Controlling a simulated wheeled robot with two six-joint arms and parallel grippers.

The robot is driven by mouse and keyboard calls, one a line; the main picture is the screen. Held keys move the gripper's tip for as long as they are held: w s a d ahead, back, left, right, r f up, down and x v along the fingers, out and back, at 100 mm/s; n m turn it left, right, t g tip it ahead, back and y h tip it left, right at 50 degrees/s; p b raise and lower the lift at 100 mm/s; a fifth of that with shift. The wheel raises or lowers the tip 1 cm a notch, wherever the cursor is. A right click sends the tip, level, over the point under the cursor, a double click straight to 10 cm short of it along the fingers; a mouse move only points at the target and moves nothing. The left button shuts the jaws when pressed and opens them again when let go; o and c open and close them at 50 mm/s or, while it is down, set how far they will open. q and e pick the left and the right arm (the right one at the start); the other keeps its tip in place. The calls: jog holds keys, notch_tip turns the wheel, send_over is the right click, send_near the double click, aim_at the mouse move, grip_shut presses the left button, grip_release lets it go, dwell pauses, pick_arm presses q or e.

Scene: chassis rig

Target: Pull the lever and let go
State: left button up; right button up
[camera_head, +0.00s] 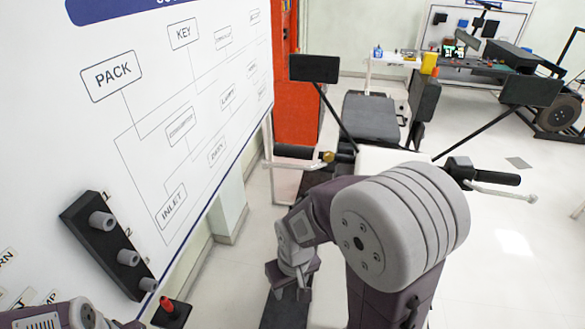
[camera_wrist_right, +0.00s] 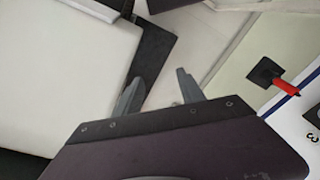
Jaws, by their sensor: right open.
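A red-handled lever (camera_head: 168,306) on a black square base stands beside the white board at the lower left of the head view. It also shows in the right wrist view (camera_wrist_right: 284,88), at the right. The motorcycle-like rig has pale handlebar levers, one at left (camera_head: 290,164) and one at right (camera_head: 502,193). My right gripper (camera_head: 288,288) points down left of the rig's middle. In the wrist view its two fingers (camera_wrist_right: 158,92) are apart with nothing between them; the red lever is to their right, not touching. Part of my left arm (camera_head: 60,317) shows at bottom left; its gripper is out of frame.
A white board (camera_head: 80,150) with printed labels fills the left, with a black block of several numbered pegs (camera_head: 105,245) on it. A red cabinet (camera_head: 297,105) stands behind. A workbench (camera_head: 475,65) is at the back right. The floor at right is mostly clear.

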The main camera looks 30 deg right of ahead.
jog(key=c, duration=0.5)
jog(key=shift+s+m+g, duration=0.4)
jog(key=shift+s+m, duration=0.1)
jog(key=shift+s, duration=0.25)
grip_shut()
jog(key=w+r+m+t+p, duration=0.1)
jog(key=w+r, duration=0.3)
jog(key=r, duration=0.6)
jog(key=w+d+r+m+h+p, duration=0.1)
jog(key=w+r+m, duration=0.2)
jog(key=r, duration=0.8)
jog(key=w+d+r+m+t+h+p, duration=0.1)
jog(key=w+r+m, duration=0.1)
jog(key=w+r, duration=0.5)
notch_tip(320, 180, up, 4)
jog(key=shift+w+d+r+t, duration=0.15)
jog(key=shift+w+d+t, duration=0.05)
jog(key=shift+d+t, duration=0.1)
